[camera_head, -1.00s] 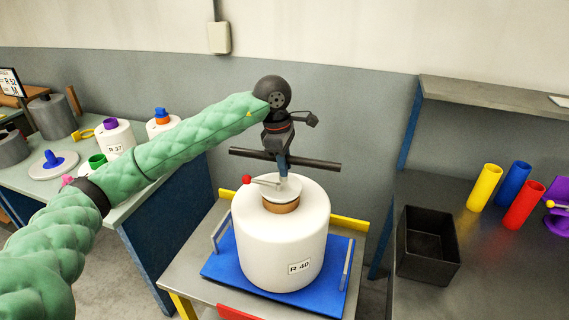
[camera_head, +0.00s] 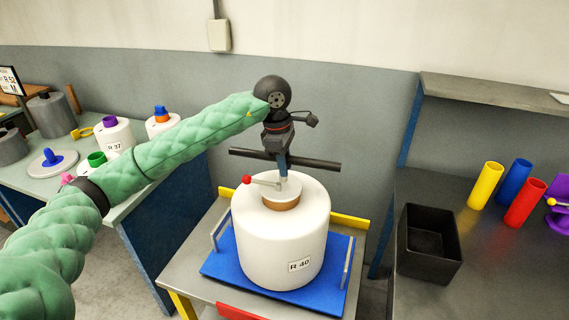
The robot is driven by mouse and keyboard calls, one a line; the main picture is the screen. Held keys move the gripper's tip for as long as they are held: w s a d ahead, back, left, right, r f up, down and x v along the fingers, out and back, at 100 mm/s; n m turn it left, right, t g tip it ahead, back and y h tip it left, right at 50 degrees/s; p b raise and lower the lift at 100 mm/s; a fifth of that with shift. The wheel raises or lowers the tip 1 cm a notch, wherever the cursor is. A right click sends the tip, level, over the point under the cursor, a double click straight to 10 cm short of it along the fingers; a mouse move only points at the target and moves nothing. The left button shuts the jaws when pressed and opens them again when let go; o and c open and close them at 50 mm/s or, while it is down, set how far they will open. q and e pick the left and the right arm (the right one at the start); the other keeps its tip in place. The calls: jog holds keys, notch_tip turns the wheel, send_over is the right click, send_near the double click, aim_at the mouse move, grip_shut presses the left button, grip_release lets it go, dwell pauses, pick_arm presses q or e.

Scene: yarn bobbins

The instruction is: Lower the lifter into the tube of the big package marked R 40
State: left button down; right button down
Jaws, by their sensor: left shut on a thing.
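The big white package (camera_head: 270,235) carries the label R 40 (camera_head: 299,265) and stands upright on a blue tray. Its brown tube (camera_head: 282,204) shows at the top centre. The lifter (camera_head: 283,186) has a pale round disc over the tube's mouth, a side lever with a red knob (camera_head: 247,180) and a dark crossbar (camera_head: 318,161). The part of the lifter below the disc is hidden. My left gripper (camera_head: 283,158) is above the package, pointing down, and is shut on the lifter's upright stem. My right gripper is not in view.
The blue tray (camera_head: 222,262) with metal handles lies on a metal table (camera_head: 190,272). A black bin (camera_head: 427,245) and yellow, blue and red tubes stand on the right bench. On the left table are smaller packages, including R 37 (camera_head: 115,137).

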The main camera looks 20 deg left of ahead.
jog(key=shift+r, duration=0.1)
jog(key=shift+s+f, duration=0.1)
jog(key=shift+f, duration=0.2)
pick_arm(q)
jog(key=shift+f+b, duration=0.25)
jog(key=shift+b, duration=0.05)
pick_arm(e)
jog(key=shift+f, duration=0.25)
pick_arm(q)
jog(key=c, duration=1.2)
grip_release()
jog(key=shift+o, duration=0.2)
jog(key=r, duration=0.2)
jog(key=r+b, duration=0.1)
jog(key=r, duration=0.2)
jog(key=a+r+b, duration=0.1)
jog(key=r, duration=0.1)
jog(key=shift+r, duration=0.35)
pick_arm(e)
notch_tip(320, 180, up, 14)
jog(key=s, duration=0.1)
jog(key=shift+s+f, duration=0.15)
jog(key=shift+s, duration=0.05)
pick_arm(q)
jog(key=shift+a, duration=0.1)
